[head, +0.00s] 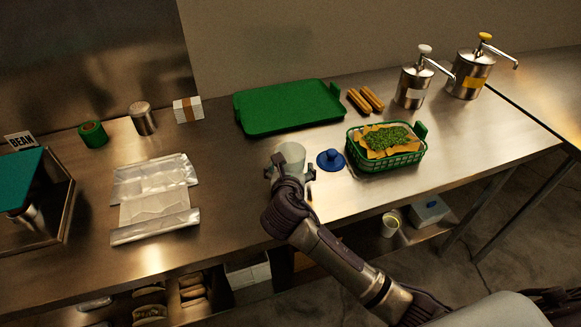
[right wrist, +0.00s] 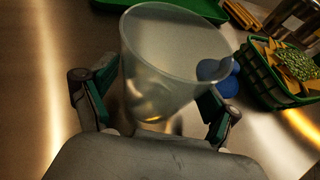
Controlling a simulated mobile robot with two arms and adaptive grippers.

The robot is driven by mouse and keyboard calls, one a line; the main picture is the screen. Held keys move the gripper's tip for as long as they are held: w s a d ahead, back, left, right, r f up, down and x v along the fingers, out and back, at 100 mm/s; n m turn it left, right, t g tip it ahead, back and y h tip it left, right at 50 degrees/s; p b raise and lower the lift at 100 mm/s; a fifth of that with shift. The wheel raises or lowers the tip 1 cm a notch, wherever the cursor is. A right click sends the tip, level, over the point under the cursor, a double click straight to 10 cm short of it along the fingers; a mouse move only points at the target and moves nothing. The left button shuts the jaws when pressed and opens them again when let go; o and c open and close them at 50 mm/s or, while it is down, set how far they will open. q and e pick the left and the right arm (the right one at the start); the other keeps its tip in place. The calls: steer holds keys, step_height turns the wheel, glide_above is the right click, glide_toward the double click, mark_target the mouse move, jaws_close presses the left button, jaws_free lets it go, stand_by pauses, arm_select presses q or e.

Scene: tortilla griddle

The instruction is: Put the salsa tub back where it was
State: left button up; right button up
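The salsa tub appears to be the translucent, empty-looking tub (head: 291,155) near the middle of the counter, left of a blue knobbed lid (head: 330,160). In the right wrist view the tub (right wrist: 165,65) is upright or nearly so, with its open mouth up. My right gripper (head: 290,172) has one finger on each side of the tub. In the right wrist view the gripper (right wrist: 158,95) is spread about as wide as the tub; whether its pads press on the wall is unclear. The tub's base is partly hidden. My left gripper is out of view.
A green basket (head: 418,157) of food stands to the right. A green tray (head: 262,126) lies behind. Two pump dispensers (head: 410,92) (head: 466,82) stand at the back right. Foil (head: 155,232) lies to the left. A small cup (head: 390,226) sits on the lower shelf.

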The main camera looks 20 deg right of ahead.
stand_by(0.3)
steer(key=shift+s+a+r, duration=0.1)
steer(key=shift+s+r, duration=0.05)
steer(key=shift+r, duration=0.05)
steer(key=v, duration=1.1)
steer(key=shift+s+a+r, duration=0.1)
steer(key=shift+s, duration=0.2)
